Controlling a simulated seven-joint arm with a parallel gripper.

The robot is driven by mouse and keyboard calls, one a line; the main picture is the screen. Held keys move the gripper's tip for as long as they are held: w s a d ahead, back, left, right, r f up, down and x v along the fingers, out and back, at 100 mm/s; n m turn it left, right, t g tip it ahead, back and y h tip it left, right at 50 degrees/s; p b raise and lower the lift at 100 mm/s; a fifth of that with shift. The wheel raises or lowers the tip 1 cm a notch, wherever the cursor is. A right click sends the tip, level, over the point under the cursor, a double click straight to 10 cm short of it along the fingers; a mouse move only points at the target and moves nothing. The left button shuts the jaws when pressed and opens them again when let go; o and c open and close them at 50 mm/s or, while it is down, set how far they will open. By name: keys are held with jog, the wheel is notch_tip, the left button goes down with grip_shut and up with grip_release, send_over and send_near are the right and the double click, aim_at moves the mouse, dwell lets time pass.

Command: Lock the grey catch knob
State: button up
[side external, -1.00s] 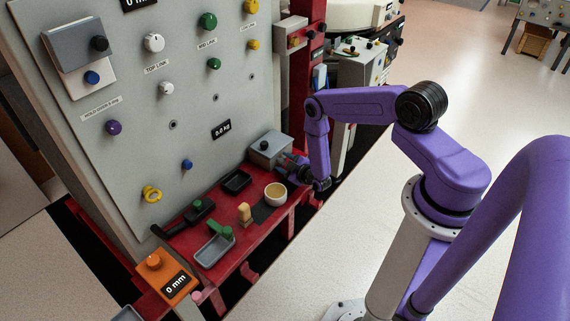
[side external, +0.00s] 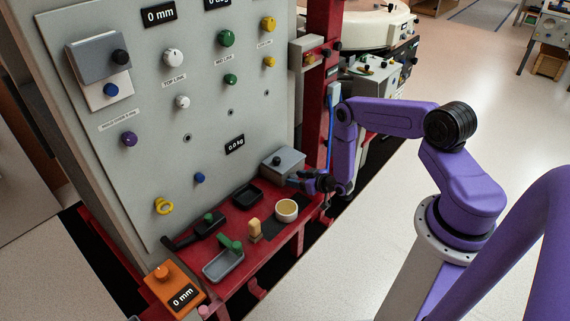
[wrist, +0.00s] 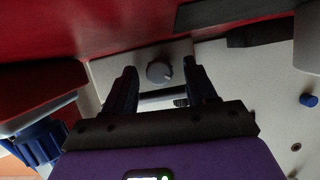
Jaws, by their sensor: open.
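A round grey knob (wrist: 158,72) with a pale pointer mark sits on a light grey plate (wrist: 110,68) in the wrist view. I take it for the catch knob. My gripper (wrist: 160,75) is open, with one dark finger on each side of the knob in the picture; I cannot tell whether they touch it. In the side view my gripper (side external: 296,180) is beside the grey box (side external: 287,165) at the back right of the red bench. A dark knob (side external: 277,160) shows on that box. I cannot tell whether it is the same knob.
The tall grey panel (side external: 200,150) with several knobs rises behind. A red post (side external: 322,90) stands beyond the box.

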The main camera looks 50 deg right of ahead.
jog(key=shift+d+m+y, duration=0.2)
jog(key=shift+m+y, duration=0.4)
jog(key=shift+m, duration=0.2)
jog(key=v, duration=1.8)
jog(key=w+a+r+n+g+y, duration=0.2)
jog(key=w+a+r+n+g, duration=0.35)
jog(key=w+a, duration=0.3)
jog(key=a+r+n+g, duration=0.2)
jog(key=a+r+n, duration=0.2)
jog(key=a+r, duration=0.6)
jog(key=shift+s+a+r+g+h, duration=0.2)
jog(key=shift+a+r+g+h, duration=0.2)
jog(key=shift+r, duration=0.1)
